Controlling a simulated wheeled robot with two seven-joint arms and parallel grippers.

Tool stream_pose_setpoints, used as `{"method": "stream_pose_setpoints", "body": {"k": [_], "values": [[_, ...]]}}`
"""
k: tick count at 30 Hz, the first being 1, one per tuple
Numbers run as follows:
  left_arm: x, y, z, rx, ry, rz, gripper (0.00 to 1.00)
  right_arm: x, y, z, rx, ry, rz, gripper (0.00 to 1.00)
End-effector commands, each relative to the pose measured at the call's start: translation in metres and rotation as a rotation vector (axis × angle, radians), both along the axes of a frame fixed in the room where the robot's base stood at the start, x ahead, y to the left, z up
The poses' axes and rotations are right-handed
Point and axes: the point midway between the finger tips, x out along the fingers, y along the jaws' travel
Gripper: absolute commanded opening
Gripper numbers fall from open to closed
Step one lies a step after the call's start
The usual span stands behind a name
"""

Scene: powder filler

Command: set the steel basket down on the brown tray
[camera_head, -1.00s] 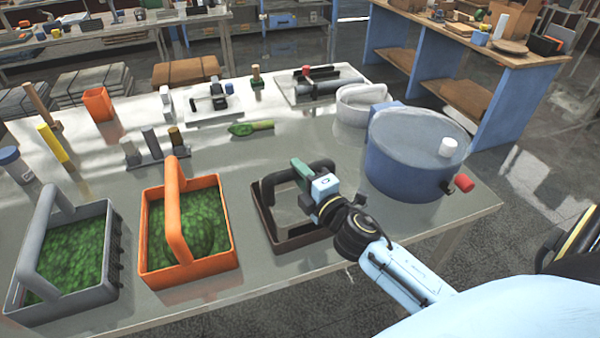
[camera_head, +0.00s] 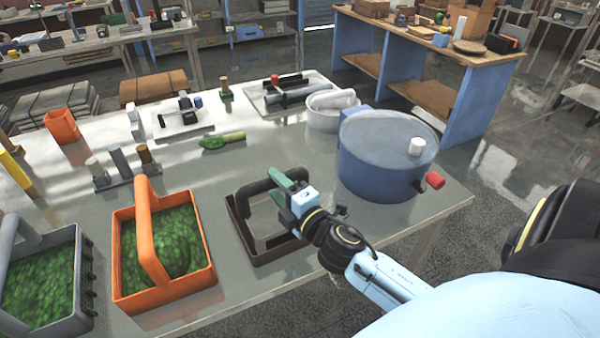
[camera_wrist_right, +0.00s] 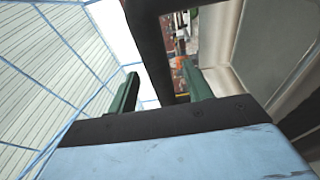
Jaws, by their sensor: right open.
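The brown tray (camera_head: 238,222) is a dark-rimmed rectangle on the table, right of the orange basket. Within its rim shows a pale grey metal surface, which I take as the steel basket (camera_head: 266,219), with a dark arched handle (camera_head: 258,187) over it. The basket's underside is hidden. My left gripper is not in view.
An orange basket (camera_head: 125,270) and a grey basket (camera_head: 80,290), both with green contents, stand at left. A blue drum (camera_head: 375,170) with a red knob stands close right of the tray. A white round container (camera_head: 322,118) is behind. The table's front edge is near.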

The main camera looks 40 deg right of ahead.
Motion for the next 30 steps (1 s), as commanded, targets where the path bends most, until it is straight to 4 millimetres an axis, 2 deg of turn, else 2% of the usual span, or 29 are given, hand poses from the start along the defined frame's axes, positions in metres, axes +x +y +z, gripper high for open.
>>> {"method": "stream_pose_setpoints", "body": {"k": [9,15,21,30], "values": [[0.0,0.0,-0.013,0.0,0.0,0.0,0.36,-0.065,0.0,-0.004,0.0,0.003,-0.001,0.5],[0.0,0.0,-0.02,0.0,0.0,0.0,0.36,-0.097,0.0,-0.005,0.002,0.002,-0.001,0.5],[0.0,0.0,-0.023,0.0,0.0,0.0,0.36,-0.114,0.0,-0.003,0.001,-0.001,-0.001,0.5],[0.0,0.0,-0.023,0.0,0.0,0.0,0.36,-0.116,0.0,-0.002,-0.001,-0.002,0.0,0.5]]}}
